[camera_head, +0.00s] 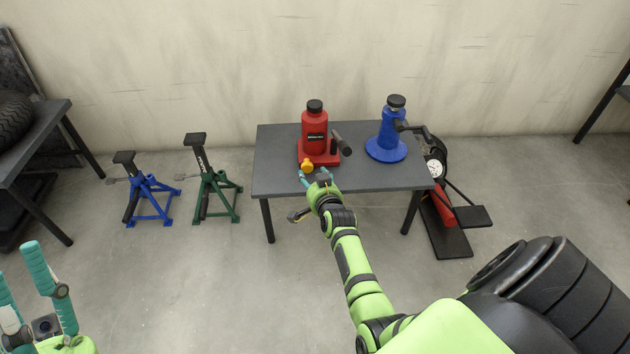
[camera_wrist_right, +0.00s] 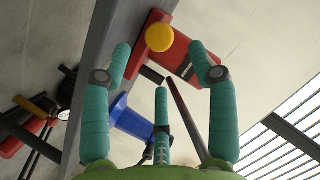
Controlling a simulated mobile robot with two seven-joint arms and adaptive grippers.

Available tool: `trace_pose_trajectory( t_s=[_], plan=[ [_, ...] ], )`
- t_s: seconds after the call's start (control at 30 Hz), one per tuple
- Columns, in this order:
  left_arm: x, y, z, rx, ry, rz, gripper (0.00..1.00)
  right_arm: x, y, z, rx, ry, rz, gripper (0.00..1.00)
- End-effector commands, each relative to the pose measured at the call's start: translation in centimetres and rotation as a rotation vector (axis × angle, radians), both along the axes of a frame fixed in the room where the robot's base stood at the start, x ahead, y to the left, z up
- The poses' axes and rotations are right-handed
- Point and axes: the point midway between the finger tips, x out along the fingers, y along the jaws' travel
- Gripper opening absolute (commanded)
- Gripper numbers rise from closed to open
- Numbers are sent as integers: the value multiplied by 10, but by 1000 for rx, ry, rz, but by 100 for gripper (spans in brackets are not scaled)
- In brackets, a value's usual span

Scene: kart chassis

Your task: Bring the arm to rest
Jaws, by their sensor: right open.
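My right arm (camera_head: 355,270) reaches forward to the grey table. My right gripper (camera_head: 317,176) is at the table's front edge, just in front of the red bottle jack (camera_head: 314,133) and its yellow knob (camera_head: 307,163). In the right wrist view the right gripper (camera_wrist_right: 165,70) has its teal fingers spread wide with nothing between them; the red jack (camera_wrist_right: 172,58) and yellow knob (camera_wrist_right: 159,37) show beyond the fingertips. My left gripper (camera_head: 40,270) is at the lower left of the head view, its teal fingers apart and empty, over the floor.
The grey table (camera_head: 275,175) also bears a blue bottle jack (camera_head: 389,130). A foot pump (camera_head: 440,205) stands right of the table. A blue jack stand (camera_head: 149,197) and a green one (camera_head: 212,190) stand left. A tyre (camera_head: 14,118) lies on another table. The front floor is clear.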

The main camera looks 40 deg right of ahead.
Motion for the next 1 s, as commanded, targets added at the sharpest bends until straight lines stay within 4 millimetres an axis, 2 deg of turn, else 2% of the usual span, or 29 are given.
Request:
trace_pose_trajectory(
  t_s=[0.2,0.77,0.87,0.97,1.0],
  plan=[
    [0,0,0,0,0,0,40,-8,3,3,0,1,-1,60],
    [0,0,0,0,0,0,40,-8,3,6,-7,-5,1,60],
    [0,0,0,0,0,0,40,-7,6,25,-66,-45,22,60],
    [0,0,0,0,0,0,40,-6,21,68,-195,-146,76,60],
    [0,0,0,0,0,0,40,-8,33,92,-262,-202,106,60]
  ],
)
